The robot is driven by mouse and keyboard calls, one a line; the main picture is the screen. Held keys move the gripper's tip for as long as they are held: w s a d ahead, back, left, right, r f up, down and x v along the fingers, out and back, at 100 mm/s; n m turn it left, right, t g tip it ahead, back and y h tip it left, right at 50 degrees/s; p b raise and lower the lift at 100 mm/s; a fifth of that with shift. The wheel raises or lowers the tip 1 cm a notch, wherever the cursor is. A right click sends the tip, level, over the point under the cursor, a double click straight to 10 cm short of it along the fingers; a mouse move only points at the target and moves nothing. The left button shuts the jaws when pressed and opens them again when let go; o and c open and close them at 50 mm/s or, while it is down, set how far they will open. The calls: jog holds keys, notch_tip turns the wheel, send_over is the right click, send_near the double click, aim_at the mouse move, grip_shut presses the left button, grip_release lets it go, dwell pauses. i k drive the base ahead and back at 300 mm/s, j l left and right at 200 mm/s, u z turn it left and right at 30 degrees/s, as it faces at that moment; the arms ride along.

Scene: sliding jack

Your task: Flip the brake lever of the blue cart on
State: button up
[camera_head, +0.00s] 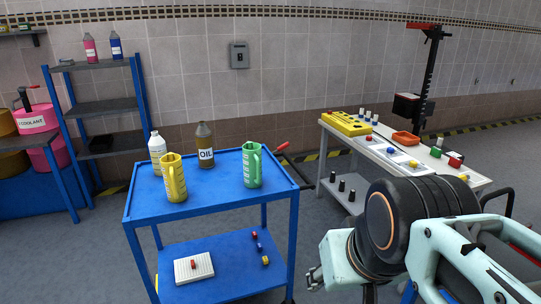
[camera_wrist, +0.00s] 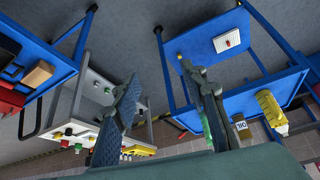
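The blue cart (camera_head: 215,188) stands in the middle of the head view, with a top tray and a lower shelf (camera_head: 250,235). It also shows upside down at the right of the wrist view (camera_wrist: 205,30). I cannot make out its brake lever clearly. A red-ended handle (camera_head: 282,147) shows behind the cart's right rear corner; I cannot tell what it belongs to. My gripper (camera_wrist: 160,75) is open and empty, its two fingers spread wide. In the head view, my wrist is right of the cart, and the fingers are mostly hidden.
The cart carries a yellow jug (camera_head: 173,178), a green jug (camera_head: 252,165), an oil bottle (camera_head: 205,146) and a white bottle (camera_head: 157,151). A white board (camera_head: 194,267) lies on its lower shelf. A cluttered workbench (camera_head: 365,147) stands right; a blue rack (camera_head: 103,107) stands left.

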aim_at(286, 144)
jog(key=i+z, duration=0.25)
jog(key=i, duration=1.65)
jog(key=k+j+z, duration=0.15)
jog(key=k+z, duration=0.2)
jog(key=i+l+u, duration=0.15)
jog(key=i+u, duration=0.2)
